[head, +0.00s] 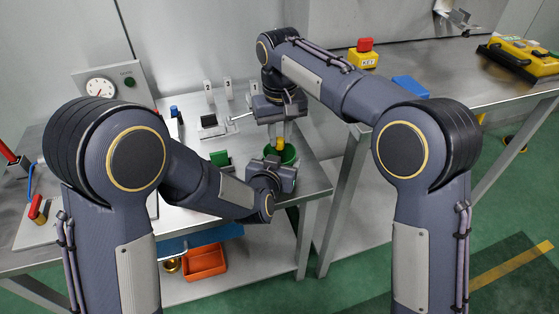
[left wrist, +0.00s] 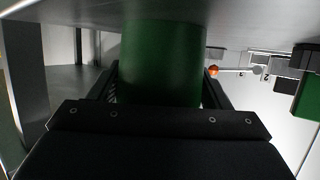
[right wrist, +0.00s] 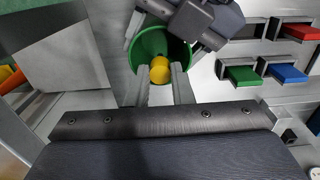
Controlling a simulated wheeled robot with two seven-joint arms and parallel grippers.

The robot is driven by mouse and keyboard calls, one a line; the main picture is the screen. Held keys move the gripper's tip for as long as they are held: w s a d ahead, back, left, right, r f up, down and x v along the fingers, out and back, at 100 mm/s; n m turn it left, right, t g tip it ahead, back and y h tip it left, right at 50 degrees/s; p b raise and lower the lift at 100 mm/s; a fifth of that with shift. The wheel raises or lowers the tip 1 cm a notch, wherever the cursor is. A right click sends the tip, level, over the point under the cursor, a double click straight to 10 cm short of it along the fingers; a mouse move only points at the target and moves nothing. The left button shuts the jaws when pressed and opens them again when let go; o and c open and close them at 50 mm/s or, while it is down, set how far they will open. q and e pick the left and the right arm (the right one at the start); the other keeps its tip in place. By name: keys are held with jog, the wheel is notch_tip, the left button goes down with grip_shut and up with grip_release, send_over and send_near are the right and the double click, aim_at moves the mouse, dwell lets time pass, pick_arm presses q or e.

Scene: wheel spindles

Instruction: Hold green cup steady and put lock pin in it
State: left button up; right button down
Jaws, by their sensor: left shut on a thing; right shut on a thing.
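The green cup (head: 289,156) stands near the right end of the workbench. My left gripper (head: 280,163) is shut on the cup, with one finger on each side of its wall in the left wrist view (left wrist: 160,60). My right gripper (head: 280,138) points down from above the cup. It is shut on a yellow piece (right wrist: 160,70), seemingly the lock pin, which shows between the fingertips at the cup's mouth. The cup's round rim shows behind it in the right wrist view (right wrist: 150,45). How deep the pin's lower end reaches is hidden.
A green block (head: 220,159) in a holder stands left of the cup. Red, blue and green blocks in holders (right wrist: 285,72) lie close by. A gauge box (head: 112,84) is at the back left. An orange bin (head: 205,262) sits below the bench.

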aim_at(280, 140)
jog(key=shift+f, duration=0.65)
jog(key=c, duration=1.2)
grip_release()
jog(key=shift+r, duration=0.15)
notch_tip(280, 140, up, 12)
jog(key=shift+f, duration=0.15)
